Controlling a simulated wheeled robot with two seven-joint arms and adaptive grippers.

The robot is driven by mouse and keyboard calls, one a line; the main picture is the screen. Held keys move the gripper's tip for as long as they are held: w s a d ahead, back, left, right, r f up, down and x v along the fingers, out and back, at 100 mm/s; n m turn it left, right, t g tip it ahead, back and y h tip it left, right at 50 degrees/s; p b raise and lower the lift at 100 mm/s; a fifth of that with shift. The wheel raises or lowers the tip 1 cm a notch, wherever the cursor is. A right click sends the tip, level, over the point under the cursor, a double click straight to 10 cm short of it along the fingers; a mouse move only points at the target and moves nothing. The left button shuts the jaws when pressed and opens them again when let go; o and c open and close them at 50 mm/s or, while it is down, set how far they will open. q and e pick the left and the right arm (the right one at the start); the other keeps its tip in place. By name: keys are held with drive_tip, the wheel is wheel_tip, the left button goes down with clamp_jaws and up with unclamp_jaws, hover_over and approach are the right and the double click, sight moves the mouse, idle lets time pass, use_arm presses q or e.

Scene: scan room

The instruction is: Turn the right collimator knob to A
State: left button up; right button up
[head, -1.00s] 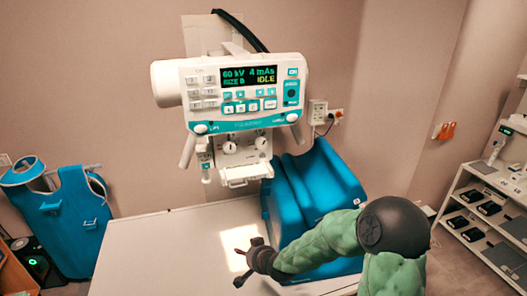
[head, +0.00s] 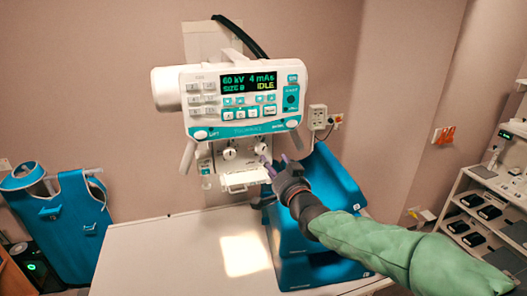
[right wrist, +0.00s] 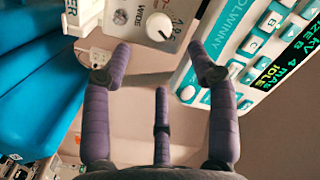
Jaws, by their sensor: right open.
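My right gripper (head: 273,163) is just below and right of the knob. In the right wrist view its purple fingers (right wrist: 159,52) are open and apart, with the knob beyond the gap and nothing between them. The left collimator knob (head: 229,153) is clear. My left gripper is out of view.
The console (head: 245,98) with screen and buttons hangs just above the knobs. A white handle (head: 246,180) juts out below them. Blue padded blocks (head: 325,185) stand below and right, close to my right arm.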

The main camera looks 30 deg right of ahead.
sight(263, 150)
drive_tip(key=w, duration=0.3)
drive_tip(key=w+d+p, duration=0.1)
drive_tip(key=w, duration=0.2)
drive_tip(key=w+p, duration=0.1)
drive_tip(key=w, duration=0.2)
drive_tip(key=shift+w+d, duration=0.15)
drive_tip(key=shift+d, duration=0.2)
drive_tip(key=c, duration=1.1)
